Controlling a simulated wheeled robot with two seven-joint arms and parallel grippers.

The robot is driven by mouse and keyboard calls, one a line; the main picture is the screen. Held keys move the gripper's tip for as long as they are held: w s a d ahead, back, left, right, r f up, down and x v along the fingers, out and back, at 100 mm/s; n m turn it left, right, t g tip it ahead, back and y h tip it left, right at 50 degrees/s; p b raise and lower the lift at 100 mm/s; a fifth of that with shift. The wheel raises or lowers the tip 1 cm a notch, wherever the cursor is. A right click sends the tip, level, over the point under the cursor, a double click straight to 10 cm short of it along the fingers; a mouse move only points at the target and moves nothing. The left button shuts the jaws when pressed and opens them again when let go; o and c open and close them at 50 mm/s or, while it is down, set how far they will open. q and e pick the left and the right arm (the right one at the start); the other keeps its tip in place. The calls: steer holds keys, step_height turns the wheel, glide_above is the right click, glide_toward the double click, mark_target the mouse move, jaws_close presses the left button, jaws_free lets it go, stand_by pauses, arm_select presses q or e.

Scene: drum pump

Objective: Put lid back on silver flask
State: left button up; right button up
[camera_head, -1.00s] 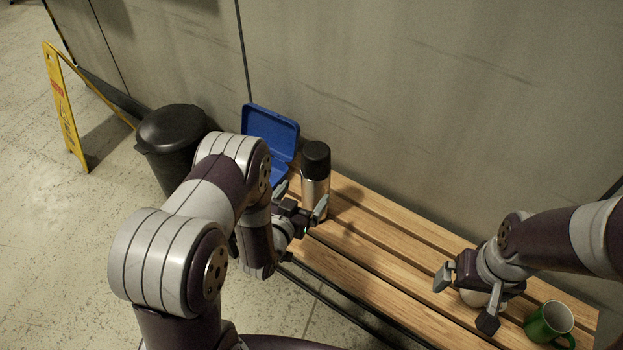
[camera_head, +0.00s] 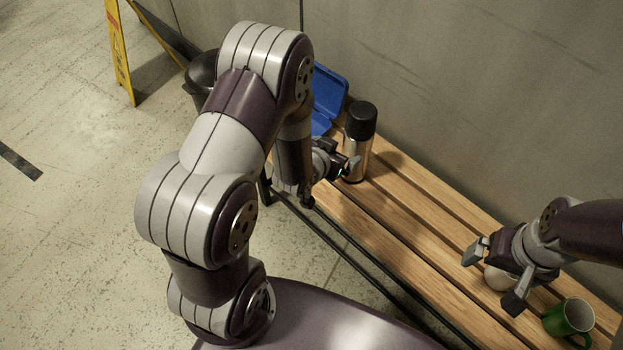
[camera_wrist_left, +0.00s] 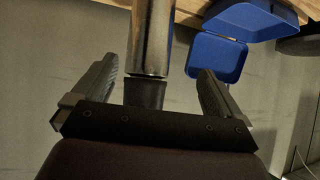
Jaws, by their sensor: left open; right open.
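The silver flask (camera_head: 355,163) stands upright on the wooden bench with its black lid (camera_head: 361,118) seen on top. In the left wrist view the flask's shiny body (camera_wrist_left: 152,40) appears upside down, with the black part (camera_wrist_left: 145,92) in line between my fingers. My left gripper (camera_head: 342,165) is open beside the flask, on its near left side; in the wrist view its two fingers (camera_wrist_left: 158,90) are apart, with gaps to the flask on both sides. My right gripper (camera_head: 491,279) is open over the bench at the right, by a pale round object (camera_head: 498,279).
An open blue box (camera_head: 328,93) is behind the flask to the left; it also shows in the left wrist view (camera_wrist_left: 217,55). A green mug (camera_head: 569,320) stands at the bench's right end. A dark bin (camera_head: 199,73) and yellow floor sign (camera_head: 117,50) are left. The bench middle (camera_head: 425,220) is clear.

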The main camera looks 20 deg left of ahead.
arm_select(q)
steer(key=s+r+g, duration=0.4)
steer(key=s, duration=0.4)
steer(key=s+r+n+g+y, duration=0.1)
steer(key=s+r+g, duration=0.3)
steer(key=s, duration=0.4)
steer(key=shift+s+d+r+g, duration=0.2)
steer(key=shift+s+r+g, duration=0.2)
steer(key=shift+g, duration=0.2)
steer(key=shift+r, duration=0.15)
step_height(320, 180, up, 24)
steer(key=p, duration=2.4)
steer(key=shift+r+p, duration=0.15)
steer(key=shift+p, duration=0.15)
